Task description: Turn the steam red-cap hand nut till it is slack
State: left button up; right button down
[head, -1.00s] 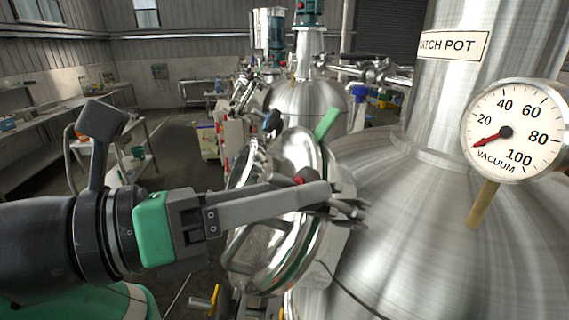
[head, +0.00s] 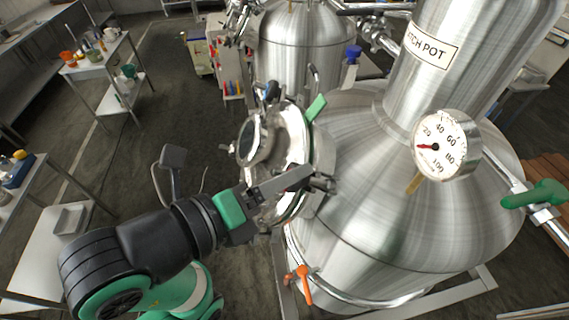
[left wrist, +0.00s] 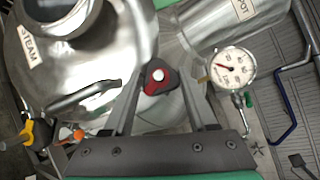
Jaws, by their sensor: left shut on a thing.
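The steam red-cap hand nut (left wrist: 157,76) shows in the left wrist view as a dark lobed knob with a red cap and a pale centre. It sits at the rim of the round steel lid (left wrist: 75,75), which bears a STEAM label (left wrist: 31,43). My left gripper (head: 312,180) reaches the lid's near right rim in the head view, and its fingers hide most of the nut there. In the left wrist view its two fingers stand on either side of the nut, and it is shut on it. My right gripper is not in view.
The CATCH POT column (head: 428,55) and vacuum gauge (head: 447,146) stand on the steel tank (head: 400,220) right of the lid. An orange-handled valve (head: 303,283) is below. A green handle (head: 537,194) is at far right. Open floor lies left of the lid.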

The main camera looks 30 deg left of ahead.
pick_arm(q)
jog(key=shift+a, duration=0.1)
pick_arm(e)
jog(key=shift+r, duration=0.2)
pick_arm(q)
jog(key=o, duration=1.4)
jog(key=shift+c, duration=0.2)
jog(key=shift+r, duration=0.1)
